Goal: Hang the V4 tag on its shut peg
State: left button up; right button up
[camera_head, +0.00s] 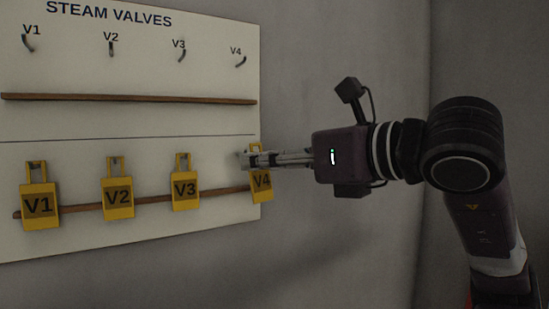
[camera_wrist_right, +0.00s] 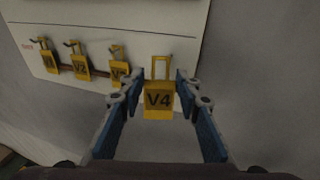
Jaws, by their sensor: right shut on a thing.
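The yellow V4 tag (camera_head: 261,186) is upright at the right end of the board's lower row, with its open loop at the top. My right gripper (camera_head: 250,159) is shut on it. In the right wrist view the V4 tag (camera_wrist_right: 159,100) sits between the fingertips of my right gripper (camera_wrist_right: 158,88). The lower V4 peg is hidden, and I cannot tell whether the loop is around it. The upper V4 peg (camera_head: 241,62) is bare. My left gripper is not in view.
The white board (camera_head: 120,120) has bare upper pegs V1 (camera_head: 28,43), V2 (camera_head: 111,48) and V3 (camera_head: 182,55). Tags V1 (camera_head: 39,205), V2 (camera_head: 118,197) and V3 (camera_head: 185,189) hang along the lower wooden strip (camera_head: 75,208). The grey wall right of the board is clear.

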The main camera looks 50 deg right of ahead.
jog(key=shift+w+d+f, duration=0.25)
jog(key=shift+w+d, duration=0.05)
jog(key=shift+w, duration=0.65)
jog(key=shift+w+d+f, duration=0.25)
jog(key=shift+w+d, duration=0.05)
jog(key=shift+w, duration=0.6)
jog(key=shift+w+d+f, duration=0.25)
jog(key=shift+w+d, duration=0.05)
jog(key=shift+w, duration=0.65)
jog(key=o, duration=0.8)
jog(key=s, duration=0.4)
jog(key=s+r, duration=0.1)
jog(key=s, duration=0.7)
jog(key=shift+a+r, duration=0.2)
jog(key=shift+r, duration=0.15)
jog(key=shift+w, duration=0.1)
